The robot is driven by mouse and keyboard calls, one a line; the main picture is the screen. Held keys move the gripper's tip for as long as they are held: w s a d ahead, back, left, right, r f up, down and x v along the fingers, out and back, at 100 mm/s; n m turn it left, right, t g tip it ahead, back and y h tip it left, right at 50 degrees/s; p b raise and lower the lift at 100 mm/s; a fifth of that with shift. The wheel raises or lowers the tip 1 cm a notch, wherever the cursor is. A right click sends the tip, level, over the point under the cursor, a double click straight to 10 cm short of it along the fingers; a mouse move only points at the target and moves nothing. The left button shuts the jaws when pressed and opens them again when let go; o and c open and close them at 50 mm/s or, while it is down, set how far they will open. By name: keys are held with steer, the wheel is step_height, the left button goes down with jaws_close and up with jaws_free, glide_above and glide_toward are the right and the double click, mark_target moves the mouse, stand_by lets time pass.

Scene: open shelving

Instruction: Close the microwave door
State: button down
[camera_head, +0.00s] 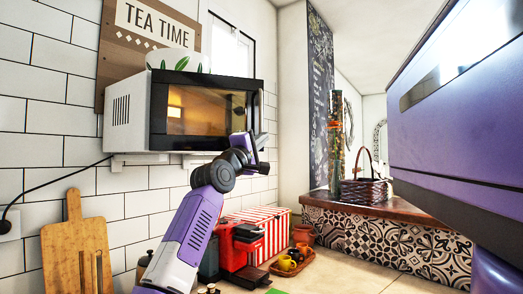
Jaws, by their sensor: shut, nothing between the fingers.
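The microwave (126,110) is a white box on wall brackets, with its dark-framed front facing right. Its door (205,112) has a dark glass window with a warm orange glow inside. The door lies across the front or close to it; I cannot tell whether a gap remains. My gripper (258,152) is shut and empty at the door's lower right corner. It overlaps that corner in the picture, and whether it touches is unclear. My dark wrist hides part of the door's bottom edge.
A leafy-patterned bowl (178,60) sits on top of the microwave. Below are a red coffee machine (240,250), a striped box (262,222), a tray of cups (292,262) and cutting boards (78,250). A wicker basket (364,192) stands on the ledge at right.

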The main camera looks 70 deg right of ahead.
steer(key=w+d, duration=0.1)
steer(key=d, duration=0.1)
steer(key=w+d, duration=0.2)
steer(key=d, duration=0.1)
steer(key=w+d, duration=0.1)
steer(key=d, duration=0.1)
steer(key=shift+w+d, duration=0.2)
steer(key=shift+w, duration=0.05)
steer(key=w+d+n+t+p, duration=0.2)
steer(key=w+d+n+t, duration=0.2)
steer(key=w+d+t, duration=0.3)
steer(key=shift+w+d+t, duration=0.2)
steer(key=shift+w+t, duration=0.7)
steer(key=shift+w, duration=0.4)
